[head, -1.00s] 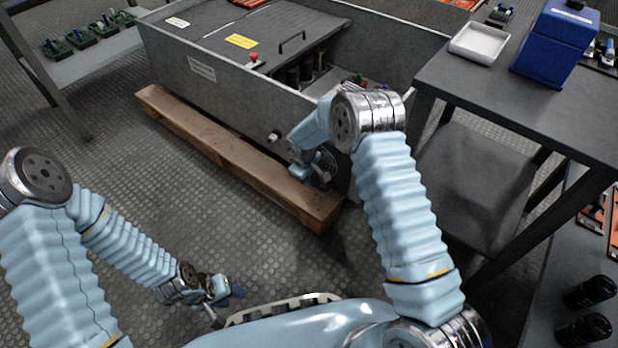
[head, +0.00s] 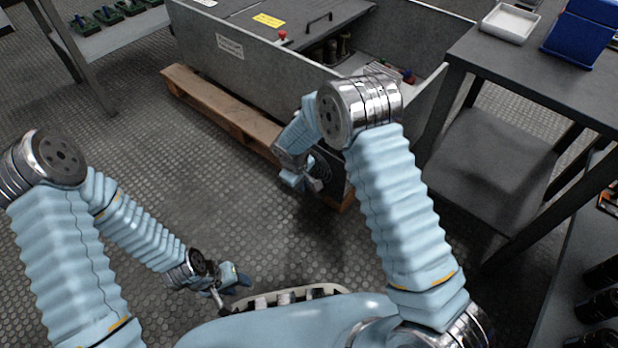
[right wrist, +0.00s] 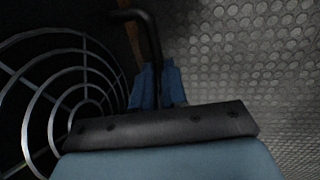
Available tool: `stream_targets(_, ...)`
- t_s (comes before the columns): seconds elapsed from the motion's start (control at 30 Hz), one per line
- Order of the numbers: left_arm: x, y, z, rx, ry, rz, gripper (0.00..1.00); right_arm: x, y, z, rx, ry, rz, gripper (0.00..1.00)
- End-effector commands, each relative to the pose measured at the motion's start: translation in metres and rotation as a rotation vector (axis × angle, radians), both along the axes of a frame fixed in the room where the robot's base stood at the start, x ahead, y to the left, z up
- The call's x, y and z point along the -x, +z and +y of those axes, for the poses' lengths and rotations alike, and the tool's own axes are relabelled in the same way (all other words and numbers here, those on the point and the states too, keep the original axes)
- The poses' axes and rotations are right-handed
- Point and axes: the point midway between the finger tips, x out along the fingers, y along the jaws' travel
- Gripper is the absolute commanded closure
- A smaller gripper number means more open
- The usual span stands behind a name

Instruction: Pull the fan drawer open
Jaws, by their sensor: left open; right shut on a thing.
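The fan drawer (head: 328,168) is a dark front with a round fan grille at the near right end of the grey cabinet (head: 240,62). It appears to stand out past the cabinet wall, over the pallet edge. My right gripper (head: 312,184) is at this front. In the right wrist view the grille (right wrist: 70,95) fills the left side, and the blue fingers (right wrist: 160,88) are shut on the black bar handle (right wrist: 148,35). My left gripper (head: 240,282) is open and empty, low over the floor and apart from the cabinet.
The cabinet rests on a wooden pallet (head: 215,105). A dark table (head: 535,75) with a white tray (head: 510,24) and a blue bin (head: 577,40) stands close on the right. Textured floor (head: 190,190) is clear in front of the cabinet.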

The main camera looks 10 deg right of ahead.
Motion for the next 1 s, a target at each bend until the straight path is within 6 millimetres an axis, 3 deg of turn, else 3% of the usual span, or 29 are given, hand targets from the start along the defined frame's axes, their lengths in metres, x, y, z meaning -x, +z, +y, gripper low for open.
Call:
stream_targets(0.3,0.0,-0.005,0.0,0.0,0.0,-0.001,0.57,0.017,-0.001,0.021,0.0,0.002,0.002,1.0)
stream_targets(0.87,0.0,-0.005,0.0,0.0,0.001,-0.002,0.57,0.021,0.0,0.026,0.0,-0.001,0.001,1.0)
stream_targets(0.9,0.0,-0.005,0.0,0.0,0.001,-0.002,0.57,0.02,0.0,0.026,-0.001,-0.001,0.0,0.81)
stream_targets(1.0,0.0,-0.005,0.0,0.0,0.001,-0.002,0.57,0.02,0.0,0.026,-0.001,0.0,0.001,0.66)
